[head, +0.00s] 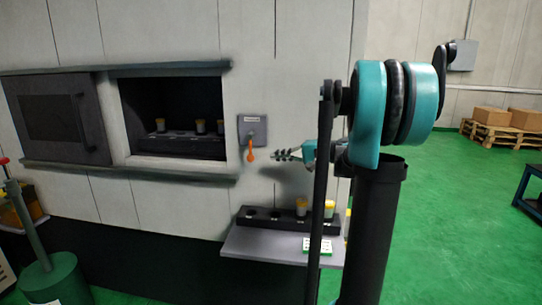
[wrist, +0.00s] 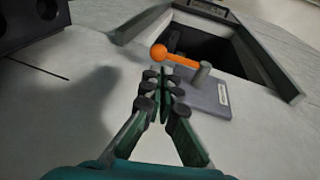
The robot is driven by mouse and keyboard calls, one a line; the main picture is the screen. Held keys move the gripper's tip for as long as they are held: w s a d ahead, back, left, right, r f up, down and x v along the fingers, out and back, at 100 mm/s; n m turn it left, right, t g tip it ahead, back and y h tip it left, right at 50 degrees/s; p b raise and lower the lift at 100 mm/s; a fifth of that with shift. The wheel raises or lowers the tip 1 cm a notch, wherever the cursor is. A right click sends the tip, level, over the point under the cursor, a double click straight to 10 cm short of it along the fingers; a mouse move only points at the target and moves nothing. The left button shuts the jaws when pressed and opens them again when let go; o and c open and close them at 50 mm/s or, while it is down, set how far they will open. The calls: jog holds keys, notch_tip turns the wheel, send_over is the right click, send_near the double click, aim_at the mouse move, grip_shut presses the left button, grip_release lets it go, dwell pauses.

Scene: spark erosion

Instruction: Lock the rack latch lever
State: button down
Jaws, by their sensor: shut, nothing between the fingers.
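The rack latch lever (head: 251,150) is orange and points down from a grey plate (head: 259,126) on the machine's front wall, right of the window. In the wrist view the lever (wrist: 182,61) runs from a grey pivot to a round orange knob, over the labelled plate (wrist: 210,99). My gripper (head: 276,155) is just right of the lever in the head view, its fingers pointing left at about knob height. In the wrist view the fingers (wrist: 160,82) are together and empty, just below the knob in the picture. Contact with the lever does not show.
The dark window opening (head: 138,105) holds a rack with yellow-topped cups, and its door (head: 62,118) stands slid left. Below the lever, a grey shelf (head: 262,245) juts out with a black rack and more cups.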

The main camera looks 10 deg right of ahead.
jog(key=f+v, duration=0.1)
jog(key=v, duration=0.5)
jog(key=shift+s+d, duration=0.15)
jog(key=shift+d, duration=0.2)
jog(key=shift+f, duration=0.15)
